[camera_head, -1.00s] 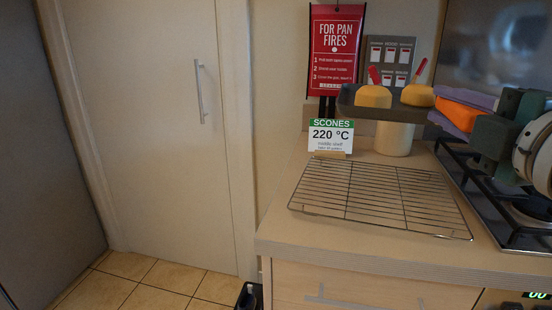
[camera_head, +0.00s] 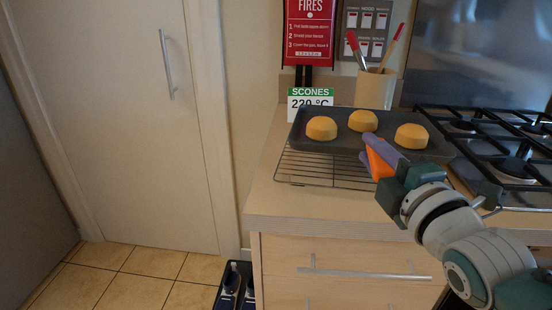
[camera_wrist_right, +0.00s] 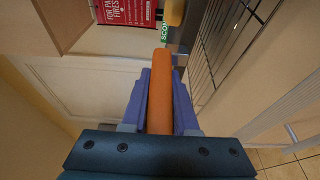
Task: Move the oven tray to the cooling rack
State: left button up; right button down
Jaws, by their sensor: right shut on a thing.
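The dark oven tray (camera_head: 289,140), carrying three golden scones, is level over the cooling rack and hides its back part. I cannot tell whether the tray touches the rack. The wire cooling rack (camera_head: 310,172) lies on the counter, its front wires showing below the tray; it also shows in the right wrist view (camera_wrist_right: 208,62). My right gripper (camera_head: 378,158) is at the tray's front edge, its purple fingers shut on an orange grip (camera_wrist_right: 160,90) that appears to belong to the tray. My left gripper is not in view.
A gas hob (camera_head: 510,145) is right of the tray. Behind stand a SCONES card (camera_head: 311,96) and a utensil pot (camera_head: 376,90). A red fire sign (camera_head: 310,30) hangs on the wall. Drawers (camera_head: 345,258) are below the counter; its front left strip is clear.

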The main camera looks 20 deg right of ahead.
jog(key=shift+w+f+b, duration=0.1)
jog(key=shift+f+b, duration=0.65)
jog(key=shift+f, duration=1.45)
jog(key=shift+f, duration=0.2)
jog(key=c, duration=0.7)
grip_release()
jog(key=shift+f, duration=0.1)
jog(key=shift+r, duration=0.2)
jog(key=v, duration=1.2)
jog(key=shift+d+p, duration=0.1)
jog(key=shift+p, duration=0.3)
